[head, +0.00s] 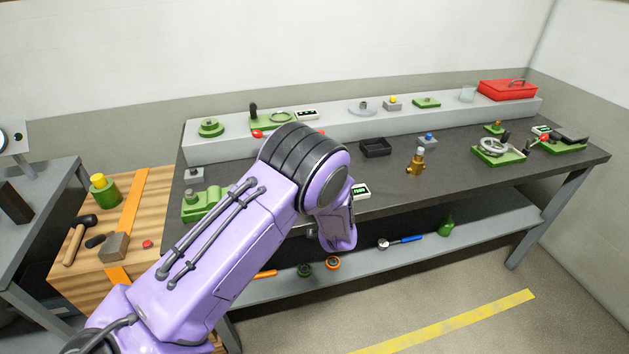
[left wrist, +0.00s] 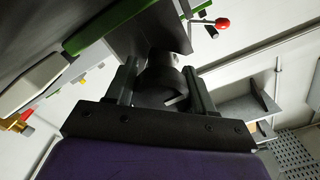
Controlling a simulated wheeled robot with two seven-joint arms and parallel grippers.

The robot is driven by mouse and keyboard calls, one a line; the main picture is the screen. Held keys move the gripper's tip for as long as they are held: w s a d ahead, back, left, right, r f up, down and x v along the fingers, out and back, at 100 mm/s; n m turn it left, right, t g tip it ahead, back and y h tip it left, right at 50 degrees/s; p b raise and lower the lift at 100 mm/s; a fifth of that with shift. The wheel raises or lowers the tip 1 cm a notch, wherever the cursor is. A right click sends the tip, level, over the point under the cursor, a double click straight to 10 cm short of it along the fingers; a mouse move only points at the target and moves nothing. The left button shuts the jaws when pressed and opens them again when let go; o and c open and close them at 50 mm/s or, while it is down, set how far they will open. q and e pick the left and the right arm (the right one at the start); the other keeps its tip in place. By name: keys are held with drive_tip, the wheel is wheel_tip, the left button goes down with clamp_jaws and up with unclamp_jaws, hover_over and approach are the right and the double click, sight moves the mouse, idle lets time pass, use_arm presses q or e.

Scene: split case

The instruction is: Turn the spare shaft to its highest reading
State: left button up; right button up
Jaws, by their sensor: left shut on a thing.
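My left arm reaches over the front edge of the bench in the head view, and its bulk hides its fingers and what they hold. In the left wrist view my left gripper (left wrist: 160,70) is shut, with its two fingers on either side of a dark round piece (left wrist: 164,84), which looks like the shaft's end. A green body (left wrist: 95,24) lies beside it in that view. A small readout with a green display (head: 361,190) shows just right of my arm in the head view; its digits are too small to read. My right gripper is not in view.
The dark bench (head: 330,205) carries a black tray (head: 375,148), a brass piece (head: 416,162) and green fixtures at right (head: 498,152). A grey raised shelf (head: 345,126) runs along the back. A red-knobbed lever (left wrist: 222,23) is near the gripper in the left wrist view.

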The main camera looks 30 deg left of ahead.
use_arm(q)
drive_tip(key=shift+w+r+m, duration=0.2)
drive_tip(key=shift+r+m, duration=0.05)
drive_tip(key=shift+m, duration=0.35)
drive_tip(key=o, duration=1)
drive_tip(key=shift+d, duration=0.1)
drive_tip(key=shift+c, duration=0.2)
drive_tip(key=shift+f, duration=0.1)
drive_tip(key=shift+s, duration=0.15)
drive_tip(key=b+v, duration=0.2)
drive_tip(key=v, duration=0.8)
drive_tip(key=shift+d, duration=0.2)
drive_tip(key=shift+s, duration=0.1)
